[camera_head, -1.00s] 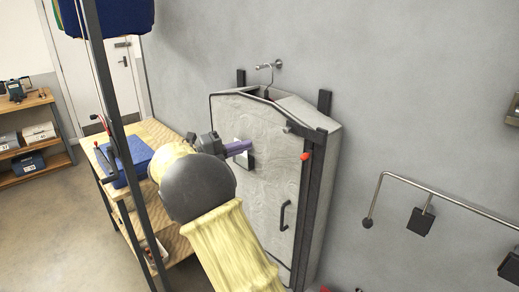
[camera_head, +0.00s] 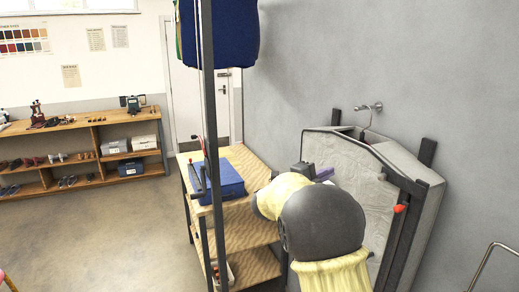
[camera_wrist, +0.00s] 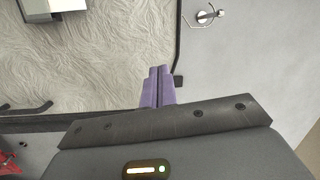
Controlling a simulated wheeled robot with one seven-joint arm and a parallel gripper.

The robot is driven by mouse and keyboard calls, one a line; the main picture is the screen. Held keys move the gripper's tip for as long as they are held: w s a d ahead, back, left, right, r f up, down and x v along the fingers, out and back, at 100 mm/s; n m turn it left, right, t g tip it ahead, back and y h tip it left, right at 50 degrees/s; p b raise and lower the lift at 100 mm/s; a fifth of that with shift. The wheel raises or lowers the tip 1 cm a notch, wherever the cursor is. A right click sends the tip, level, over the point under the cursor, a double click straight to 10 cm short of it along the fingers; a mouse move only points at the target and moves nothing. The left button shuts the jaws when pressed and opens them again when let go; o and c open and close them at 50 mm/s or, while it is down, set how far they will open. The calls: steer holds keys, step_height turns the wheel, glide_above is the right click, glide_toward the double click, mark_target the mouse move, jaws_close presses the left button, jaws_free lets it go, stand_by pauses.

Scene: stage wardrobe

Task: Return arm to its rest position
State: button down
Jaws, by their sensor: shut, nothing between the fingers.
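My gripper (camera_wrist: 158,86) has purple fingers, which are together and empty in the wrist view. In the head view my gripper (camera_head: 325,173) shows as a small purple tip beyond my arm's dark rounded joint, mostly hidden by it. My arm is stretched forward at the lower right. The gripper is in front of the upper part of a grey case with a pale, furry-textured front panel (camera_head: 355,175) on the wall. From these views I cannot tell whether the fingers touch the panel.
A wall hook (camera_head: 369,107) is above the case. A red-tipped lever (camera_head: 400,208) is on its frame. A wooden shelf table (camera_head: 240,160) with a blue box (camera_head: 219,182) stands left of my arm. A dark post (camera_head: 208,120) rises in front. Open floor (camera_head: 100,235) is at left.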

steer(key=s+a+f+n+t+y, duration=0.1)
steer(key=s+a+f+n+y, duration=0.25)
steer(key=f+n+y, duration=0.45)
steer(key=s+a+f+n+y, duration=0.4)
steer(key=n+y, duration=0.3)
steer(key=n, duration=0.4)
steer(key=s+d+f+n+g, duration=0.1)
steer(key=s+f+n+g, duration=0.3)
steer(key=s, duration=0.8)
steer(key=s+d+f+n+g+y, duration=0.1)
steer(key=s+f+n+g, duration=0.2)
steer(key=s+f, duration=0.4)
steer(key=s+g+p, duration=0.1)
steer(key=s, duration=0.3)
steer(key=shift+s+d+n+g, duration=0.2)
steer(key=shift+s+n+g, duration=0.2)
